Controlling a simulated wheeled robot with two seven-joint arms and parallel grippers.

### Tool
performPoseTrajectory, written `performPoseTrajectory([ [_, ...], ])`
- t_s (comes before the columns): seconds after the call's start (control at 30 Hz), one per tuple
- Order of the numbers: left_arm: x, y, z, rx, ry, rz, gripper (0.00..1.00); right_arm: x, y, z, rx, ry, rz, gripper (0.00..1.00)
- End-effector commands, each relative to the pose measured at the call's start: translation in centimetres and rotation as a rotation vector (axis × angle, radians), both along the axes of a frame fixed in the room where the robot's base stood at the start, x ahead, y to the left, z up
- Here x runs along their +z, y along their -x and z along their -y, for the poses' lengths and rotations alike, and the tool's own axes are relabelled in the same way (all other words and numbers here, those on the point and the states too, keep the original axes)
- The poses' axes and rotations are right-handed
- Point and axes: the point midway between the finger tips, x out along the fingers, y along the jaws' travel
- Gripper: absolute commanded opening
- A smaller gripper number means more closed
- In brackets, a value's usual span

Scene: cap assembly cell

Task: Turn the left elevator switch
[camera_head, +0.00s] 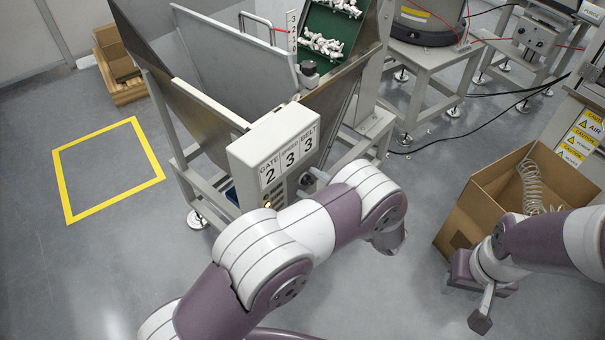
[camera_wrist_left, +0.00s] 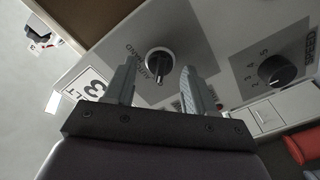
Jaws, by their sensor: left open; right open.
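The left wrist view shows a grey control panel (camera_wrist_left: 215,45) with a dark rotary switch (camera_wrist_left: 160,63) that has a light line across it. My right gripper (camera_head: 482,306) is open and empty beside the cardboard box.
A numbered SPEED knob (camera_wrist_left: 277,70) sits right of the switch in the wrist view. A hopper (camera_head: 230,60) stands behind the control box. An open cardboard box (camera_head: 478,212) is at the right. The yellow-outlined floor square (camera_head: 66,190) is empty.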

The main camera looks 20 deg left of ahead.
Motion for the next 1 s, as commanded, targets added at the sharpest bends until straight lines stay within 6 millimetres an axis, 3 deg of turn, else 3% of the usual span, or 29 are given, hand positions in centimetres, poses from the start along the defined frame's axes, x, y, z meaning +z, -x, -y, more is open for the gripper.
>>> performPoseTrajectory([
  [0.27, -0.01, 0.05, 0.05, 0.000, 0.000, 0.000, 0.55, 0.01, 0.01, 0.01, 0.000, 0.000, 0.000, 0.43],
  [0.33, -0.01, 0.05, 0.04, 0.000, 0.000, 0.000, 0.39, 0.01, 0.01, 0.01, 0.000, 0.000, 0.000, 0.43],
  [0.43, -0.01, 0.05, 0.04, 0.000, 0.000, -0.001, 0.06, 0.01, 0.01, 0.00, 0.000, 0.000, 0.000, 0.43],
  [0.47, -0.01, 0.05, 0.03, 0.000, 0.000, -0.001, 0.01, 0.01, 0.01, 0.00, 0.000, 0.000, 0.000, 0.43],
  [0.77, 0.01, 0.03, 0.03, 0.000, -0.012, -0.027, 0.01, 0.09, 0.00, 0.00, 0.000, 0.000, 0.000, 0.43],
  [1.0, 0.11, -0.02, 0.05, 0.000, -0.065, -0.146, 0.01, 0.39, 0.01, 0.00, 0.000, 0.000, 0.000, 0.43],
])
